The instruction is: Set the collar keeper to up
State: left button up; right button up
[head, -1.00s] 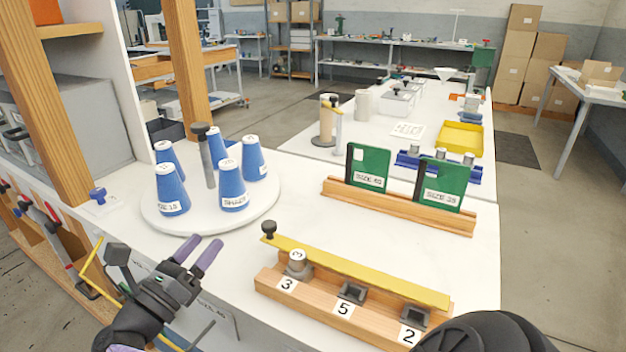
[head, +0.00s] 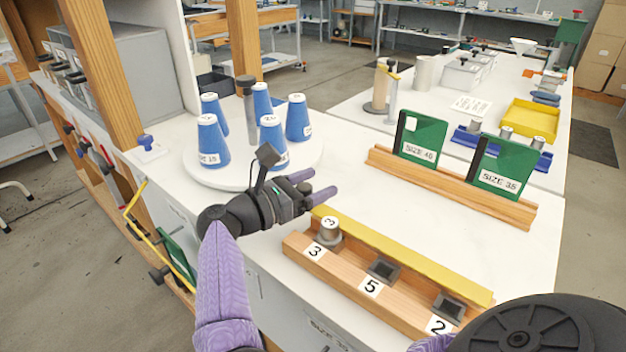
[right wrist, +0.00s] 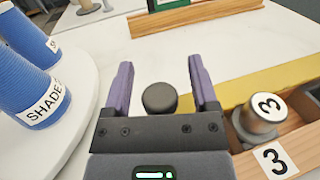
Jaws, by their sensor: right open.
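I take the yellow bar (head: 400,255) as the collar keeper. It lies along the back edge of the wooden collar rack (head: 358,290), behind the sockets marked 3, 5 and 2. A grey collar (head: 328,230) marked 3 stands in socket 3. The bar also shows in the right wrist view (right wrist: 285,78). My right gripper (head: 318,184) is open at the bar's left end. In the right wrist view, a black knob (right wrist: 160,98) lies between its fingers (right wrist: 160,68); the gripper hides that knob in the head view. My left gripper is not in view.
A white turntable (head: 205,180) with several blue cones (head: 212,142) and a grey post stands left, close behind my right gripper. Green size cards (head: 423,140) stand in a wooden rail (head: 450,187) behind. White tabletop between rail and rack is clear.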

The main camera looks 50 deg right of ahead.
jog(key=shift+c, duration=0.5)
jog(key=c, duration=0.7)
grip_shut()
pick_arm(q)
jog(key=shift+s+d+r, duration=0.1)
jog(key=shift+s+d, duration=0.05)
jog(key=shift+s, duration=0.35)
